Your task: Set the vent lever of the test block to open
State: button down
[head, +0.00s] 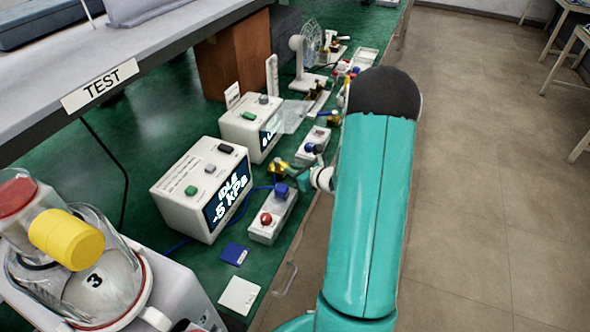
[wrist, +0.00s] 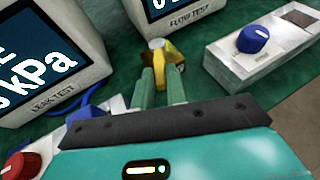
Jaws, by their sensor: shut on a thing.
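My gripper (head: 296,175) is low over the green bench, between two white control blocks. In the wrist view my gripper (wrist: 162,88) has its teal fingers closed around a small yellow and brass piece (wrist: 158,48), which also shows in the head view (head: 277,167). The near white block (head: 265,232) carries a red knob (head: 266,218) and a blue knob (head: 282,190). The far white block (head: 313,143) has a blue knob (wrist: 253,38). No part is clearly readable as the vent lever; the piece's lower part is hidden by the fingers.
The leak tester (head: 205,188) reads IDLE -5 kPa, close on the left. The flow tester (head: 252,128) stands behind it. A blue card (head: 233,254) and white card (head: 239,296) lie near the bench edge.

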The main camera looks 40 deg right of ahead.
jog(key=shift+a, duration=0.1)
dwell(0.5)
jog(key=c, duration=1.4)
grip_release()
